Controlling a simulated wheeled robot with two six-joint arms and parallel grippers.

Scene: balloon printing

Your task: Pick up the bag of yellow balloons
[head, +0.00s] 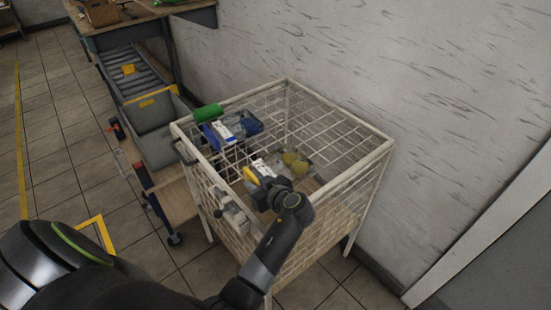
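A clear bag of yellow balloons (295,161) lies inside the white wire basket (340,150), near its middle. A white label piece (262,167) and a yellow piece (250,175) show just left of it; I cannot tell whether they belong to the same bag. My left gripper (266,186) reaches over the basket's front rim, pointing down beside the bag on its near-left side. The wrist hides its fingertips, so its opening and any contact with the bag are unclear. My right gripper is not in view.
A bag with blue contents and a white label (228,131) lies at the basket's left, with a green item (208,112) beside it. The wire walls and rim surround the bags. A grey bin (160,125) and roller conveyor (135,72) stand left; a wall is behind.

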